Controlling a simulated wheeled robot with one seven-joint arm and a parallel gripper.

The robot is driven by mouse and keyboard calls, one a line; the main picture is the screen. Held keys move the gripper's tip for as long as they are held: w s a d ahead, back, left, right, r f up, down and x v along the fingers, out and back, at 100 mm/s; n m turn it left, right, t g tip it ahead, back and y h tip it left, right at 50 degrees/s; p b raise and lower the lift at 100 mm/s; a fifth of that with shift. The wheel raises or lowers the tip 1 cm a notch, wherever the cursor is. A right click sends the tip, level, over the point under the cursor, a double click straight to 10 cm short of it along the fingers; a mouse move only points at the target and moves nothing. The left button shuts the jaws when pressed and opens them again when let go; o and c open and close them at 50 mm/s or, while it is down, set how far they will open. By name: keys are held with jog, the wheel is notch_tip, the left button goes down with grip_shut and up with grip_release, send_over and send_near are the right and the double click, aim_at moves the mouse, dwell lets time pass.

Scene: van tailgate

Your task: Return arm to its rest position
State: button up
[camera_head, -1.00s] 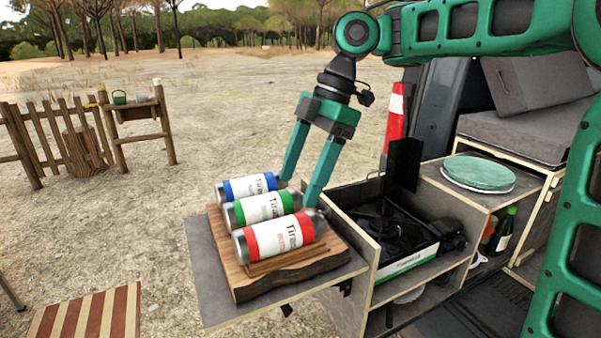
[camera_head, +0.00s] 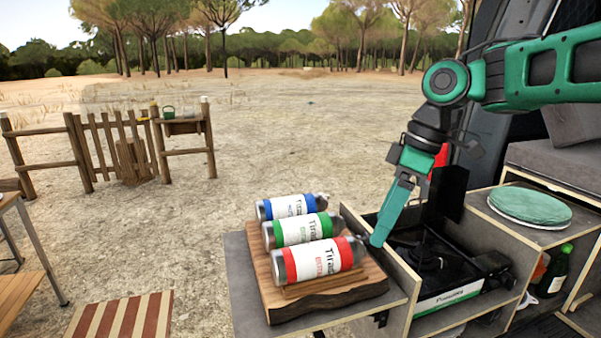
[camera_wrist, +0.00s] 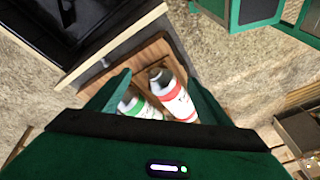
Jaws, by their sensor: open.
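My gripper (camera_head: 376,243) is at the right of the wooden board, its fingers pointing down beside the bottle ends. The jaws are open and nothing is held. Three bottles lie on their sides on the board: one with a blue band (camera_head: 292,207), one green (camera_head: 301,229), one red (camera_head: 318,260). In the wrist view the red-banded bottle (camera_wrist: 175,97) and the green-banded bottle (camera_wrist: 138,107) show between the two fingers; the blue one cannot be made out there. My arm reaches in from the upper right.
The wooden board (camera_head: 345,291) rests on a grey pull-out shelf (camera_head: 243,288). A black camping stove (camera_head: 440,262) stands in the compartment to the right, with a green round item (camera_head: 530,206) beyond it. A green bottle (camera_head: 553,271) is below. Open ground lies to the left.

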jog(key=s+d+f+m+h, duration=0.1)
jog(key=s+d+f+m, duration=0.6)
jog(key=s+d+m, duration=0.2)
jog(key=s+d+f+m+h, duration=0.2)
jog(key=s+d+f+m, duration=0.5)
jog(key=s+d+m, duration=0.3)
jog(key=s+d, duration=0.2)
jog(key=d, duration=0.2)
jog(key=shift+s+d+f, duration=0.15)
jog(key=shift+s+f, duration=0.1)
jog(key=shift+s, duration=0.1)
jog(key=shift+w+f+h, duration=0.2)
jog(key=shift+w+h, duration=0.1)
jog(key=shift+w, duration=0.35)
